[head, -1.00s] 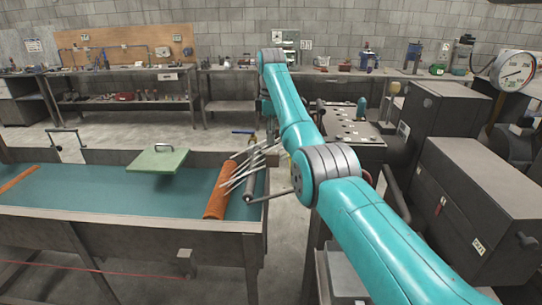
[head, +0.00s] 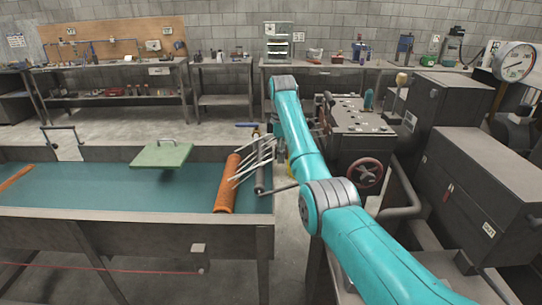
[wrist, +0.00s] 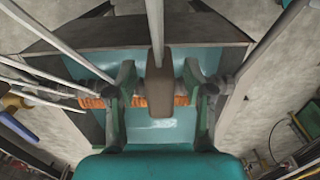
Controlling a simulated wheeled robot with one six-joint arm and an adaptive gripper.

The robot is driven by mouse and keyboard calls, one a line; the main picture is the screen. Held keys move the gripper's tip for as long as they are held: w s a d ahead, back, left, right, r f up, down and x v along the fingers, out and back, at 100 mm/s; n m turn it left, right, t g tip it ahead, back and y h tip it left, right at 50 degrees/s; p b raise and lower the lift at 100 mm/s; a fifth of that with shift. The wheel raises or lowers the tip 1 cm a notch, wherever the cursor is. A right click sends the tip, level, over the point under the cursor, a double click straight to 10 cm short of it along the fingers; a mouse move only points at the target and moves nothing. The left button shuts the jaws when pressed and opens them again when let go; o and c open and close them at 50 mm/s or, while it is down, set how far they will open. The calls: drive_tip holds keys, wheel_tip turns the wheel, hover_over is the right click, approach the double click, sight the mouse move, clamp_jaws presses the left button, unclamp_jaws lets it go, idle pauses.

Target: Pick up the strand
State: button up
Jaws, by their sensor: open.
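In the wrist view my gripper (wrist: 158,92) is open. A brown block (wrist: 160,82) shows between its two green fingers, with a gap on each side. A pale grey strand (wrist: 155,25) runs up from the block to the top of the picture. An orange ribbed tube (wrist: 92,102) lies crosswise behind the fingers. In the head view the orange tube (head: 226,186) lies at the right end of a teal-floored trough (head: 130,192). Several pale strands (head: 255,157) fan out beside it. My gripper cannot be made out there.
A green lidded plate with a handle (head: 161,155) sits at the trough's back edge. A dark machine with a red handwheel (head: 364,172) and grey cabinets (head: 480,170) crowd the right. More pale rods (wrist: 45,38) cross the wrist view's left side.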

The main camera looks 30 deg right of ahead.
drive_tip(key=shift+d+f, duration=0.1)
drive_tip(key=shift+f, duration=0.35)
clamp_jaws()
drive_tip(key=shift+r, duration=0.15)
